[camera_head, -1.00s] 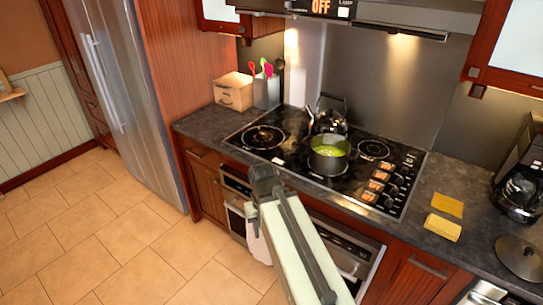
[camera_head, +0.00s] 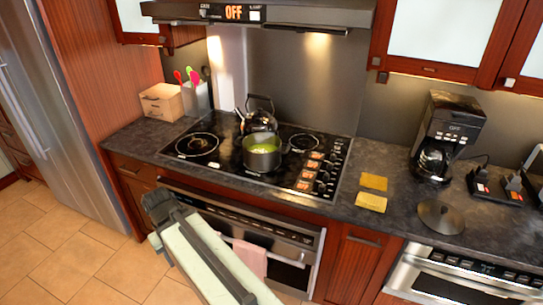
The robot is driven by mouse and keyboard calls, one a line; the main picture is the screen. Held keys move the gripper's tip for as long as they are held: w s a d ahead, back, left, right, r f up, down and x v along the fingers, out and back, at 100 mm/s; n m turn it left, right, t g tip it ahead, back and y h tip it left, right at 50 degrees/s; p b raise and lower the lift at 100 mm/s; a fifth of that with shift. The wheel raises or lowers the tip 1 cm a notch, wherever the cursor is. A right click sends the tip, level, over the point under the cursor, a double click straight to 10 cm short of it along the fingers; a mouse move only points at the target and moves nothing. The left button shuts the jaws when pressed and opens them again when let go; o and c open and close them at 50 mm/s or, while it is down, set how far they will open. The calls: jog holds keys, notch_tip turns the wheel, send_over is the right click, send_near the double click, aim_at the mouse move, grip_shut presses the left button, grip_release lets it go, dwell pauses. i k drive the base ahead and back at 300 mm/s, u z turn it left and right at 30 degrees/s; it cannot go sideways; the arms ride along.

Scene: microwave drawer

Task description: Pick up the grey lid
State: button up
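The grey lid (camera_head: 440,217) is a round, flat disc with a small dark knob. It lies on the dark counter (camera_head: 395,236) at the right, near the front edge, in front of the coffee maker. My gripper (camera_head: 158,203) is at the lower left, in front of the oven and below the counter edge, well to the left of the lid. Its fingers are too dark and too small to tell open from shut. Nothing is seen in it.
A dark pot (camera_head: 262,157) with green contents and a kettle (camera_head: 258,115) stand on the cooktop (camera_head: 213,165). Two yellow sponges (camera_head: 372,202) lie left of the lid. The coffee maker (camera_head: 437,135) stands behind it. A microwave drawer (camera_head: 450,283) is below the counter.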

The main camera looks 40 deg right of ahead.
aim_at(439, 216)
jog(key=k, duration=0.75)
jog(key=z, duration=1)
jog(key=i, duration=1)
jog(key=u, duration=1.1)
jog(key=k, duration=1.05)
jog(key=z, duration=0.6)
